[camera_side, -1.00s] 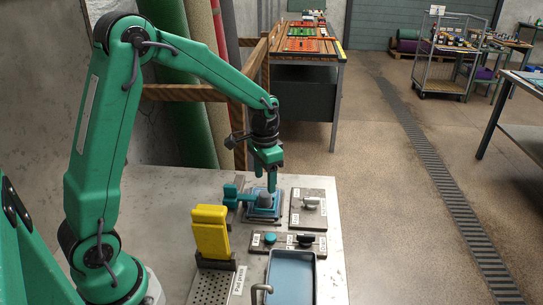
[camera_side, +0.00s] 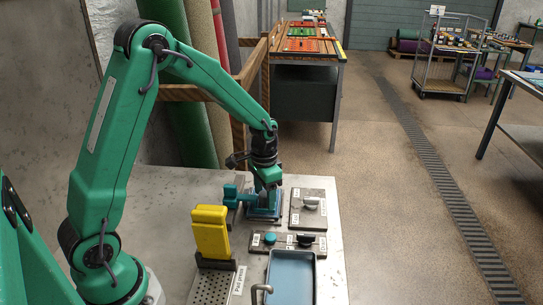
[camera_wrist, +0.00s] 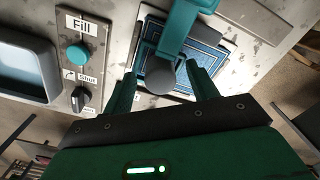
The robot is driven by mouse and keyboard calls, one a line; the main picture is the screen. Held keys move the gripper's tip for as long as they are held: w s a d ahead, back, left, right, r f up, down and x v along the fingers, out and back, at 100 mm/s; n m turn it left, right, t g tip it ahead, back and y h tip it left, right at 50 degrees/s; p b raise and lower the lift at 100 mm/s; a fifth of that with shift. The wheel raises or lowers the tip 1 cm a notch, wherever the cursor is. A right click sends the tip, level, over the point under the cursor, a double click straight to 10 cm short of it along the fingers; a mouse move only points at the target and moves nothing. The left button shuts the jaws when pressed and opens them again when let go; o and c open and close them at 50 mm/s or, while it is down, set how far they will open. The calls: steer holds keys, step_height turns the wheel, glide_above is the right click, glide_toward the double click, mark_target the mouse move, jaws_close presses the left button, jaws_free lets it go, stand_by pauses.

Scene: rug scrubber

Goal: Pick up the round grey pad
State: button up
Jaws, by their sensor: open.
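The round grey pad (camera_wrist: 160,74) shows in the wrist view as a dark grey disc at the end of a teal bar (camera_wrist: 180,35), over a blue patterned rug piece (camera_wrist: 195,62). My gripper (camera_wrist: 161,76) is open, with one finger on each side of the pad. Whether the fingers touch it I cannot tell. In the side view my gripper (camera_side: 265,204) is low over the blue rug piece and hides most of the pad.
A panel with a teal button (camera_wrist: 77,54) and a dark knob (camera_wrist: 79,99) lies nearer the camera, beside a blue-grey basin (camera_side: 291,282). A plate with a grey knob (camera_side: 311,204) lies to the right.

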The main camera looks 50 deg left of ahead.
mark_target(265, 193)
steer(key=shift+c, duration=0.2)
steer(key=c, duration=1.2)
steer(key=shift+r, duration=0.1)
steer(key=shift+r, duration=0.85)
step_height(265, 193, up, 2)
steer(key=shift+r, duration=0.25)
steer(key=s+d+r, duration=0.1)
steer(key=d+r, duration=0.1)
steer(key=d, duration=0.1)
steer(key=s+d+r, duration=0.2)
steer(key=d, duration=0.2)
steer(key=s+d+r, duration=0.1)
steer(key=d+r, duration=0.1)
steer(key=d, duration=0.1)
steer(key=shift+s+d+r, duration=0.35)
steer(key=shift+s, duration=0.05)
